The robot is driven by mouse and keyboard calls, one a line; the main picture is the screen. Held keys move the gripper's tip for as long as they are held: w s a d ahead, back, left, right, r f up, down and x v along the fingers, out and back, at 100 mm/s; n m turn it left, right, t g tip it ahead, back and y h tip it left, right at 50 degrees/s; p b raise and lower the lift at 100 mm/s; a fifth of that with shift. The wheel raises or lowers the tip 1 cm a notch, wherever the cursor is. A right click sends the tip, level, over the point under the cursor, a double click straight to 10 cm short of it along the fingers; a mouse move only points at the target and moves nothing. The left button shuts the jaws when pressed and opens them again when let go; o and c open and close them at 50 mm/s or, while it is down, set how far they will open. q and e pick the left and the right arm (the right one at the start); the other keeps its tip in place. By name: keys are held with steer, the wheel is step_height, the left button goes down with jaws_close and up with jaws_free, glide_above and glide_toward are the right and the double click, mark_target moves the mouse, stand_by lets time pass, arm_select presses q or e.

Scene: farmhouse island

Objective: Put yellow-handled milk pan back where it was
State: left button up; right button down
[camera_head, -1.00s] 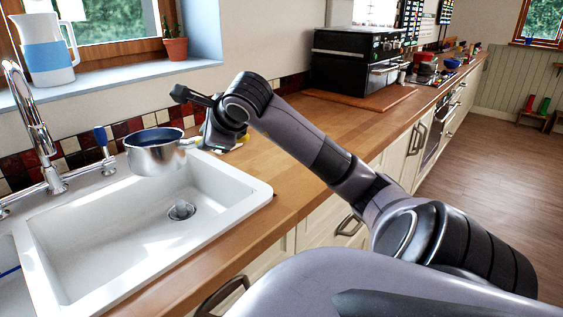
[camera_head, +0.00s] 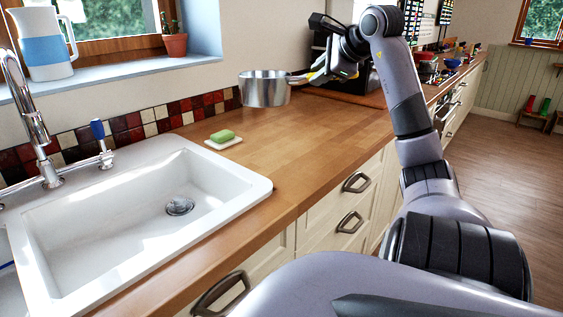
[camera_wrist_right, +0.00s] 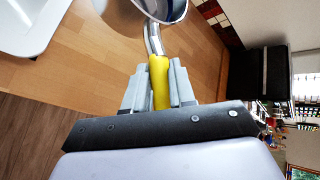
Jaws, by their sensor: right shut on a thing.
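The milk pan (camera_head: 264,89) is a shiny steel pot held in the air above the wooden counter, to the right of the sink. Its yellow handle (camera_wrist_right: 159,80) runs between the fingers of my right gripper (camera_wrist_right: 160,85), which is shut on it. The pan's bowl (camera_wrist_right: 160,8) is cut off by the top edge of the wrist view. In the head view my right gripper (camera_head: 322,72) is at the right of the pan, partly hidden by its own wrist. The pan looks about upright. My left gripper is not in view.
The white sink (camera_head: 225,176) with a chrome tap (camera_head: 28,105) lies at the left. A green soap on a white dish (camera_head: 222,139) sits by the tiled wall. The wooden counter (camera_head: 290,145) is clear in the middle. A black oven (camera_head: 335,60) stands behind my right arm.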

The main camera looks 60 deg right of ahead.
steer(key=s+d+r, duration=0.2)
steer(key=s+r, duration=0.1)
steer(key=shift+s+r, duration=0.2)
steer(key=shift+s, duration=0.1)
step_height(320, 180, down, 20)
steer(key=shift+r+b, duration=0.15)
steer(key=shift+b, duration=0.85)
steer(key=c, duration=0.9)
jaws_free()
steer(key=shift+c, duration=0.2)
steer(key=v, duration=1.2)
steer(key=shift+s, duration=0.2)
